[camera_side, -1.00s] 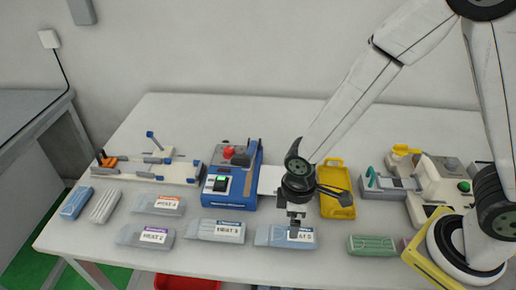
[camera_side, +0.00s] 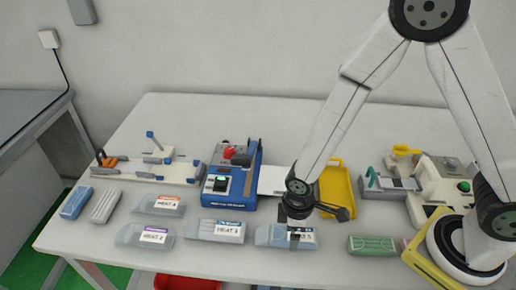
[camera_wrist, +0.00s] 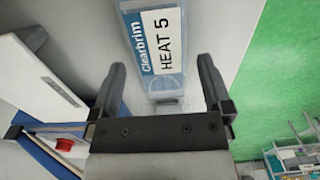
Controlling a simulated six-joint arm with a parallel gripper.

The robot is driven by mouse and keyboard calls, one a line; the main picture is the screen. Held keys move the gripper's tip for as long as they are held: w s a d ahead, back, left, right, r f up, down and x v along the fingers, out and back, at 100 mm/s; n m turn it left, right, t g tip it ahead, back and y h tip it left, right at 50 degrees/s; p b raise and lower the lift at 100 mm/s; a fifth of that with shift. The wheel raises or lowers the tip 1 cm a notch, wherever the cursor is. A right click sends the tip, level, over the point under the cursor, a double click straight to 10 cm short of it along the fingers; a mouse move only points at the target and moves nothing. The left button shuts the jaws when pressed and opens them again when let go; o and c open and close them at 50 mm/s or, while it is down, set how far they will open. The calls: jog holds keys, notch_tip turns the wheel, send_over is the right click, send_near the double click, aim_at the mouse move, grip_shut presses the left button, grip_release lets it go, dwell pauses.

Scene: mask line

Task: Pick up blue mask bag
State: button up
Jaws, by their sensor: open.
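A pale bag with a blue label reading "Clearbrim HEAT 5" (camera_wrist: 160,45) lies flat on the table; in the side view this bag (camera_side: 268,236) is partly hidden by my gripper. My gripper (camera_wrist: 160,66) is open and empty, pointing down over the bag. In the wrist view its fingers stand on either side of the bag's near end, with gaps. In the side view the gripper (camera_side: 293,240) overlaps the bag; I cannot tell whether it touches. A small blue bag (camera_side: 76,203) lies at the table's far left.
Several other labelled bags, such as HEAT 3 (camera_side: 216,231), lie in the front rows. A green bag (camera_side: 372,245) lies to the right. A blue machine (camera_side: 231,178) and a yellow tray (camera_side: 338,183) stand behind. A red bin (camera_side: 188,283) is below the front edge.

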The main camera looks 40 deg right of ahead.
jog(key=shift+f, duration=0.95)
jog(key=c, duration=1)
jog(key=shift+r, duration=0.15)
jog(key=shift+r, duration=4.9)
